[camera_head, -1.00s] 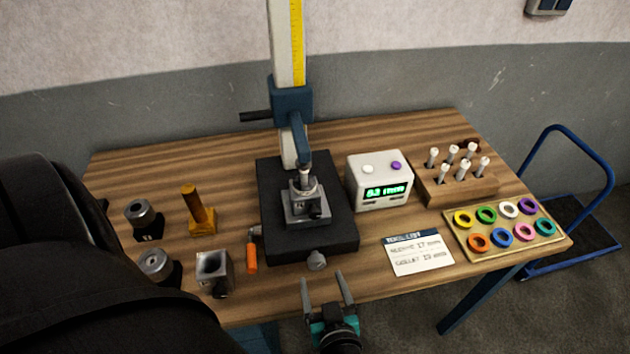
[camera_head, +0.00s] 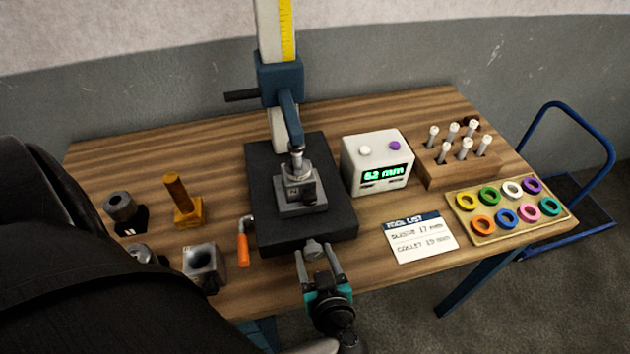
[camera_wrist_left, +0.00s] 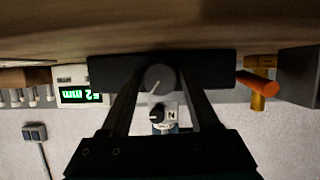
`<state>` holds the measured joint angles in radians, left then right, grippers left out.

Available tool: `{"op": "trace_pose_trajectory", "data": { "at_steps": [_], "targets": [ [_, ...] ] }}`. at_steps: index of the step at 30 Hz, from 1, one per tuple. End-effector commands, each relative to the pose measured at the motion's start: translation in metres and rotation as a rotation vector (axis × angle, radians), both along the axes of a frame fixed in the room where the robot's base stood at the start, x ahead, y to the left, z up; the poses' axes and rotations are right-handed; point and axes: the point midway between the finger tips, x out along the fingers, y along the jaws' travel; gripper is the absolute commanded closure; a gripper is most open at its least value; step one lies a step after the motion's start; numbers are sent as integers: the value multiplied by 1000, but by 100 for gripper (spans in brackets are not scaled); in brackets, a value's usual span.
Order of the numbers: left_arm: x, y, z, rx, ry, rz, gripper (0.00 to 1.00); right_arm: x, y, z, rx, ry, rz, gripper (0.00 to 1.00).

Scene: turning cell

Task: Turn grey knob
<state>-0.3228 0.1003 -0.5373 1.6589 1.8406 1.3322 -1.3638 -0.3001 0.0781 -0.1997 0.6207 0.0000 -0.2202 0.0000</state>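The grey knob (camera_head: 313,250) sits on the front face of the black base plate (camera_head: 262,222) of the measuring stand. My left gripper (camera_head: 315,252) is at the front table edge, open, with one finger on each side of the knob. In the left wrist view the grey knob (camera_wrist_left: 159,79) shows a pale pointer line and lies between the fingertips of my left gripper (camera_wrist_left: 158,78), with a gap visible on both sides. Contact is not clear. My right gripper is not in view.
A white display box (camera_head: 376,165) reading 62 mm stands right of the base. An orange-handled lever (camera_head: 243,248) is just left of the knob. A grey block (camera_head: 203,268), a card (camera_head: 420,236) and a ring tray (camera_head: 510,212) lie around.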

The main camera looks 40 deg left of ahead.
Motion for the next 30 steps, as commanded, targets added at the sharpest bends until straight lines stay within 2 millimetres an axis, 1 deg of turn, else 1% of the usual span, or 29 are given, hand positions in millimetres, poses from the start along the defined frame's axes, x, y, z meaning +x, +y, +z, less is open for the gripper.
{"op": "trace_pose_trajectory", "data": {
  "at_steps": [1,2,15,16,23,30],
  "targets": [
    [0,0,0,0,0,0,45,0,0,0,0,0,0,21],
    [0,0,0,0,0,0,48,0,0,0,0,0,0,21],
    [0,0,0,0,0,0,98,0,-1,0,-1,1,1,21],
    [0,0,0,0,0,0,100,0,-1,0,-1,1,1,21],
    [0,0,0,-7,-7,0,100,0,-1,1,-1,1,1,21],
    [-2,0,0,-66,-73,0,100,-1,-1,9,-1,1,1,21]
  ]
}}
